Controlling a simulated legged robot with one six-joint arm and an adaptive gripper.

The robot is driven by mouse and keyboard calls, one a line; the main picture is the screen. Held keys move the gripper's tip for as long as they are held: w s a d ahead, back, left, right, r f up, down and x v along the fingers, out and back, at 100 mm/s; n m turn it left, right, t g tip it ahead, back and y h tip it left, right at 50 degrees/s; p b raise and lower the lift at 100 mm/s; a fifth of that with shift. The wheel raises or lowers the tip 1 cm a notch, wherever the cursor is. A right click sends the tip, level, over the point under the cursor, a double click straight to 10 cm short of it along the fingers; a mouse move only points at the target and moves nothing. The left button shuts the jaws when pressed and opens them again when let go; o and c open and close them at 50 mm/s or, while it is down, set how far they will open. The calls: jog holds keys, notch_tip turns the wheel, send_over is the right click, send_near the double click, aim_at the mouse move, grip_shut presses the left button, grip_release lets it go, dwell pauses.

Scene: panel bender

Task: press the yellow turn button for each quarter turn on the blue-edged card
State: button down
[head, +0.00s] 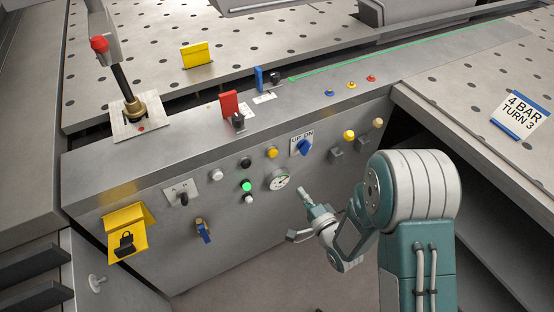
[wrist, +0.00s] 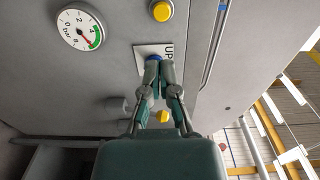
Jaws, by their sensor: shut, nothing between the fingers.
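The blue-edged card (head: 519,115) lies on the right table and reads "4 BAR TURN 3". A round yellow button (head: 272,152) is on the sloped front panel, above the pressure gauge (head: 278,180); it also shows at the top of the wrist view (wrist: 161,11). My gripper (head: 304,190) is shut and empty, in front of the panel, right of the gauge and below the blue UP/DN selector (head: 305,147). In the wrist view my fingertips (wrist: 158,66) overlap the selector; contact cannot be told. I cannot tell the gauge's exact reading.
A yellow knob (head: 349,135) and a cream knob stand further right on the panel. A lit green button (head: 246,186), white and black buttons and a black A-side selector (head: 183,199) are left.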

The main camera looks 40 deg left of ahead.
aim_at(274, 155)
dwell(0.3)
jog(key=x, duration=1.3)
jog(key=shift+a+f, duration=0.1)
jog(key=shift+a, duration=0.15)
jog(key=shift+w+a, duration=0.15)
jog(key=shift+a, duration=0.05)
